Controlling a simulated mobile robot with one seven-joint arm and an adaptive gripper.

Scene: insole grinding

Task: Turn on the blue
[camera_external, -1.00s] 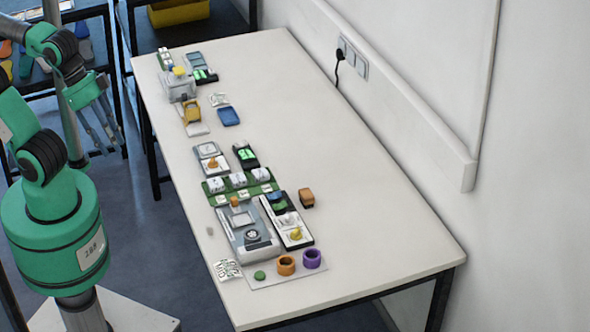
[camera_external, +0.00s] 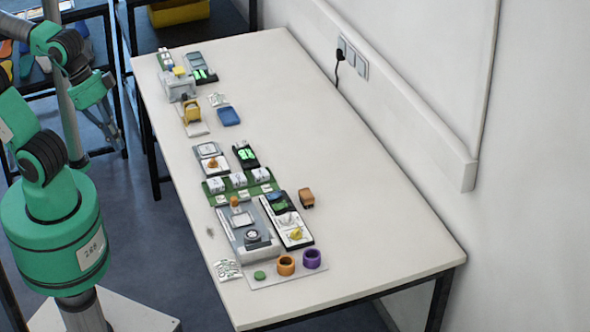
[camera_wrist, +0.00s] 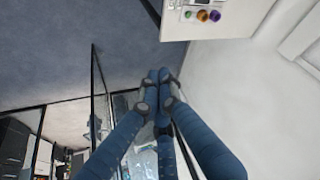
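A small blue object (camera_external: 228,116) lies on the white table (camera_external: 330,170), toward its far left part. It is too small to tell whether it is on or off. My gripper (camera_external: 108,122) hangs left of the table, apart from everything on it. In the wrist view, the blue-grey fingers (camera_wrist: 162,75) reach away from the camera and come close together at their tips. Nothing shows held between them, but their opening is unclear.
A yellow-topped grey device (camera_external: 180,88), a green board with white blocks (camera_external: 240,187) and a grey device with a dial (camera_external: 245,227) stand along the table's left side. Orange (camera_external: 286,265) and purple rings (camera_external: 312,258) lie near the front. The table's right side is clear.

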